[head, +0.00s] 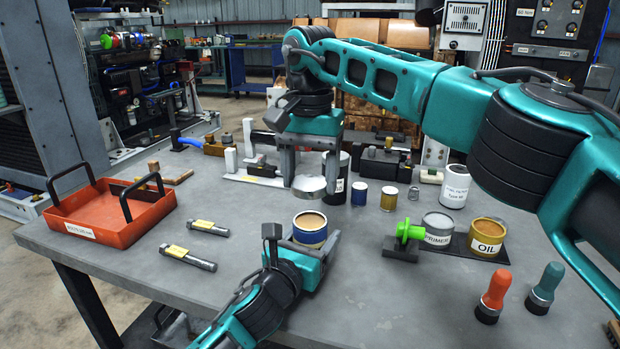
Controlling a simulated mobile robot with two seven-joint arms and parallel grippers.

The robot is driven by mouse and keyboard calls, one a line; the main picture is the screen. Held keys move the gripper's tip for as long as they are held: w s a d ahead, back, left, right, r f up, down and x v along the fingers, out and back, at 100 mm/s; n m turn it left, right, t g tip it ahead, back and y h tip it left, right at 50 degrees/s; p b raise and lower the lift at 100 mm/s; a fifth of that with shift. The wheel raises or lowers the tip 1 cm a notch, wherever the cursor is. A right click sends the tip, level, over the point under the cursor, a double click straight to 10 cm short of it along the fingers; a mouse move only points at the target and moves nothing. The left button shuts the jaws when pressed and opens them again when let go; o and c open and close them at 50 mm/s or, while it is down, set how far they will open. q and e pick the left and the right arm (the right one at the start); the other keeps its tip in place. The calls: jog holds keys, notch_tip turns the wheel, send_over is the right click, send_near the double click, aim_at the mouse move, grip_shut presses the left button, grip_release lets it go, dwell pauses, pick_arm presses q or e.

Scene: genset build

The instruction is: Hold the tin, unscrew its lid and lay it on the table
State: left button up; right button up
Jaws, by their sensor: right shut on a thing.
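The tin (310,234) stands on the table, upright, with a blue body, a pale band and an open top showing tan contents. My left gripper (312,248) is at the tin's near side. My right gripper (309,175) points down from above and is shut on the lid. There is a clear gap between lid and tin.
An orange tray (112,222) is at the left, with two dark cylinders (188,257) near it. To the right stand a green-handled part (405,238), a primer can (438,230), an oil can (487,238) and two bottle-like tools (494,296). Bare table lies left of the tin.

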pick_arm(q)
jog(key=o, duration=0.5)
jog(key=shift+c, duration=0.2)
